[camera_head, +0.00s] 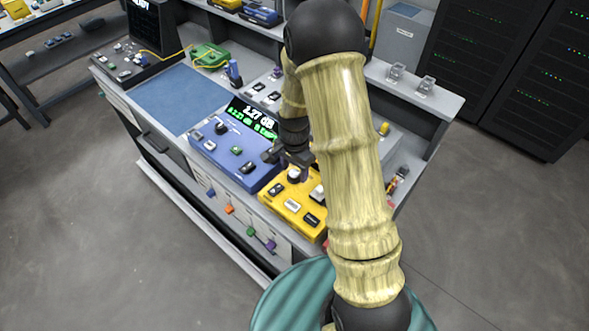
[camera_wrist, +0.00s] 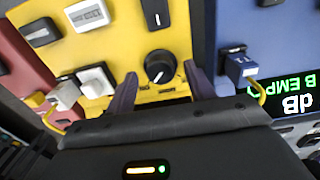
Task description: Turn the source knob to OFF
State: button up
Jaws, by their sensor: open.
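The yellow source box (camera_head: 293,208) sits at the front right of the bench, beside the blue meter. Its source knob (camera_wrist: 160,67) is round and black with a light pointer mark, and stands between my fingers in the wrist view. My gripper (camera_wrist: 160,78) is open, with one dark finger on each side of the knob. I cannot tell whether either finger touches it. In the head view my gripper (camera_head: 292,164) is over the far end of the yellow box, and the knob is hard to make out there. The knob's setting is not readable.
The blue meter (camera_head: 226,157) with a lit display stands close to the left of the yellow box. A red box (camera_wrist: 22,62) adjoins it on the other side in the wrist view. Plugs with yellow cables (camera_wrist: 66,95) stick up near my fingers. A blue mat (camera_head: 178,99) lies clear.

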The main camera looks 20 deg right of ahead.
jog(key=shift+f, duration=0.4)
jog(key=shift+w, duration=0.1)
jog(key=c, duration=1)
